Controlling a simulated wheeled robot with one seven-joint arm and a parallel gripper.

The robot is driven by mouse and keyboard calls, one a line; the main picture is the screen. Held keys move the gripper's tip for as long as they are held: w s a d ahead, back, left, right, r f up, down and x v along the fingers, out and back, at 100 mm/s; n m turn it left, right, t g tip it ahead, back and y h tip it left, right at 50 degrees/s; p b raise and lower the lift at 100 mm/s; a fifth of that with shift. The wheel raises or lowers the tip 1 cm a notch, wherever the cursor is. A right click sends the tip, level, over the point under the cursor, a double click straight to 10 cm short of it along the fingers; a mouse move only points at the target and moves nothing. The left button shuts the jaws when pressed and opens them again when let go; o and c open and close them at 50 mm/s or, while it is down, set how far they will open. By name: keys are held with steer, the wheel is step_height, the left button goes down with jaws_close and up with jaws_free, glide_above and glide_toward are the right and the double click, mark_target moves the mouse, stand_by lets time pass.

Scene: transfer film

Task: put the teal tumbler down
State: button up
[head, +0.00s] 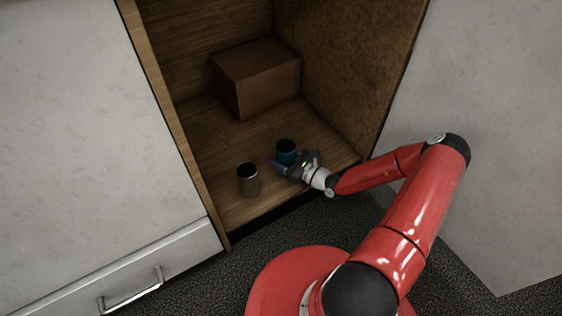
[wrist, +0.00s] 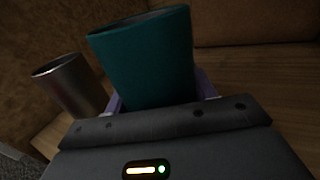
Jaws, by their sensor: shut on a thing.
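The teal tumbler (head: 286,148) is inside the open wooden cabinet, close to its front right side. It also fills the middle of the wrist view (wrist: 145,60), where it looks tilted. My gripper (head: 281,164) is shut on the tumbler, with a purple finger showing on each side of it in the wrist view. The tumbler's lower part is hidden behind my gripper. I cannot tell whether its base touches the cabinet floor (head: 215,145).
A grey-brown metallic cup (head: 248,180) stands left of my gripper near the front edge; it also shows in the wrist view (wrist: 70,86). A brown box (head: 257,78) is at the back. The cabinet's right wall (head: 345,70) is close. Floor is bare left of the box.

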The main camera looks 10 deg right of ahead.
steer(key=shift+f, duration=1.1)
steer(key=shift+f, duration=0.2)
steer(key=o, duration=1.1)
